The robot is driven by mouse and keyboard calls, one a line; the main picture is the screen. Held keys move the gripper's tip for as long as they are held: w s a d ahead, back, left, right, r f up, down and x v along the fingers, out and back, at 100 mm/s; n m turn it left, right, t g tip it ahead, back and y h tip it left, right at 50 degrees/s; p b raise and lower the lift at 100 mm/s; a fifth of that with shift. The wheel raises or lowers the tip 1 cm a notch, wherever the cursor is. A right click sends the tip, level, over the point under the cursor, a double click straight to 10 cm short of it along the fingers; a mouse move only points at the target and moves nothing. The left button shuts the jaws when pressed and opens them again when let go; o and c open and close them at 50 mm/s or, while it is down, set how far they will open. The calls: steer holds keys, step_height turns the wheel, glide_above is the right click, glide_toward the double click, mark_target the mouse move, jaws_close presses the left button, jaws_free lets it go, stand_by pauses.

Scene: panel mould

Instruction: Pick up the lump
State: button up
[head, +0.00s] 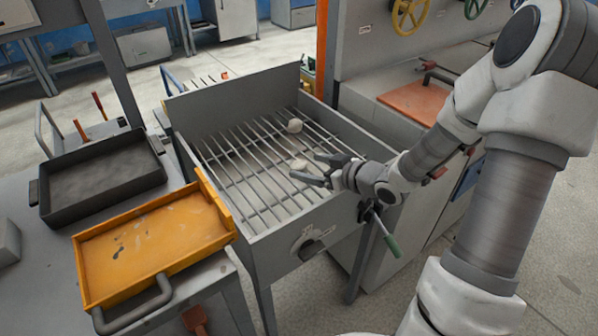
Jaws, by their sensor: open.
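Two pale, rounded lumps rest on the bars of a metal grate (222,160) inside a grey, open-topped box. The farther lump (295,125) lies near the box's right wall. The nearer lump (299,164) is right at the tips of my gripper. My gripper (307,167) is open, with its dark fingers spread and pointing left over the grate. The nearer lump shows at the gap between the fingertips. I cannot tell whether the fingers touch it or how far above the grate they are.
A yellow tray (155,245) and a dark tray (100,180) stand on the table at left. A cabinet with an orange plate (415,103) stands at right. The grate's left part is clear.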

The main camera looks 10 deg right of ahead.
steer(key=shift+w+a+f, duration=0.25)
steer(key=shift+w+a, duration=0.1)
steer(key=shift+w, duration=0.15)
jaws_close()
steer(key=shift+r, duration=0.15)
